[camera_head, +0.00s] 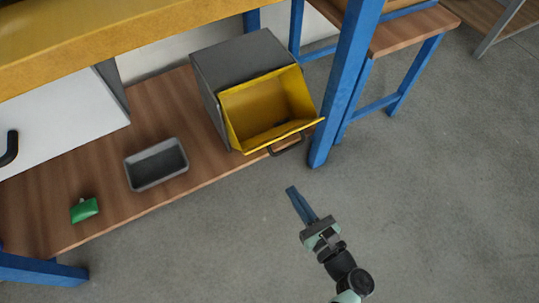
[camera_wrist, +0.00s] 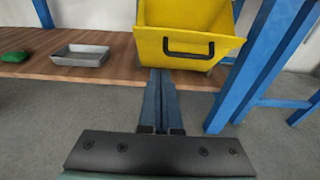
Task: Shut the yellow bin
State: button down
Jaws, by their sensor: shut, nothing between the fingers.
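The yellow bin (camera_head: 262,106) is a tilted-out yellow drawer in a grey housing (camera_head: 236,62) on the wooden lower shelf. It stands open, its front leaning out past the shelf edge, and its inside looks empty apart from a dark patch at the bottom. Its black handle (camera_head: 287,146) is on the outer front face. In the wrist view the yellow bin (camera_wrist: 188,46) and its black handle (camera_wrist: 188,50) are straight ahead. My gripper (camera_head: 291,190) has its blue fingers together and empty, in front of and below the bin, apart from it. The fingers also show in the wrist view (camera_wrist: 161,76).
A grey tray (camera_head: 156,165) and a green object (camera_head: 84,210) lie on the wooden shelf (camera_head: 110,207) to the left. A blue post (camera_head: 345,85) stands close to the bin's right. Grey floor (camera_head: 430,190) is clear in front and to the right.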

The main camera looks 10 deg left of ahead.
aim_at(266, 145)
jog(key=w+a+r+b, duration=0.1)
jog(key=w+a+b, duration=0.3)
jog(key=w, duration=0.5)
jog(key=a, duration=0.2)
jog(key=shift+a+r, duration=0.25)
jog(key=shift+a, duration=0.1)
